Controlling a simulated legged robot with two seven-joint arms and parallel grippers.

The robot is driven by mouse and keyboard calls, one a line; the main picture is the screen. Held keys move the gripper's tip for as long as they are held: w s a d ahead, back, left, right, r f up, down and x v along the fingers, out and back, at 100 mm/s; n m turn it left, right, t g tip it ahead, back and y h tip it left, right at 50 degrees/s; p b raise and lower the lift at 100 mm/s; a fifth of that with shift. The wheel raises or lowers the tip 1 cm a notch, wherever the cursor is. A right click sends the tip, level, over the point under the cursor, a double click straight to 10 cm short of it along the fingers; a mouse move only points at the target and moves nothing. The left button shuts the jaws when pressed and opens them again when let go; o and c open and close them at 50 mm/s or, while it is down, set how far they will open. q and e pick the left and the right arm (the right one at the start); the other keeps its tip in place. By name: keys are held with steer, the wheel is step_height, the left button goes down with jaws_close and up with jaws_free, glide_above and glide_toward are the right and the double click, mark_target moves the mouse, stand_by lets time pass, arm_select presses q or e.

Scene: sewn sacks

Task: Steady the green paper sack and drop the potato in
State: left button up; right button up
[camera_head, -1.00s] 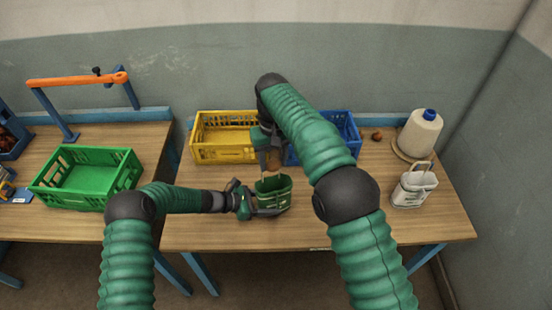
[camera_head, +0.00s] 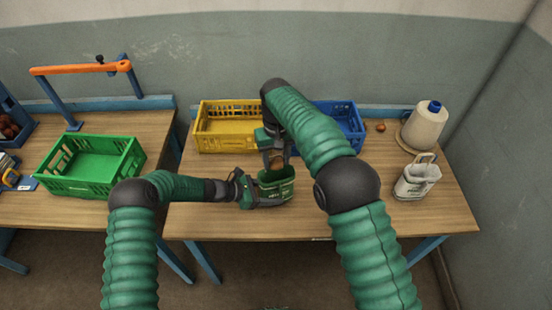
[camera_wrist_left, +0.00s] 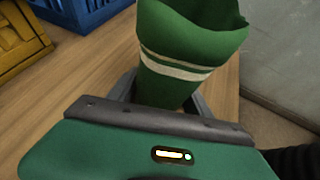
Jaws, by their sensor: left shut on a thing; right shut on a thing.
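The green paper sack (camera_head: 279,192) stands upright with its mouth open on the near part of the table. It also shows in the left wrist view (camera_wrist_left: 190,55), with white stripes around it. My left gripper (camera_head: 268,199) is shut on the sack, its fingers on either side of it low down (camera_wrist_left: 163,97). My right gripper (camera_head: 274,154) points down just above the sack's mouth. It is shut on the brown potato (camera_head: 277,161), which is partly hidden by the fingers. The inside of the sack is mostly hidden.
A yellow crate (camera_head: 228,147) and a blue crate (camera_head: 352,143) stand behind the sack. A green crate (camera_head: 90,185) sits on the left table.

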steer(key=shift+f, duration=0.15)
stand_by(0.3)
steer(key=shift+f, duration=2.15)
steer(key=o, duration=1.2)
steer(key=shift+r, duration=0.1)
step_height(320, 180, up, 12)
steer(key=shift+f, duration=0.15)
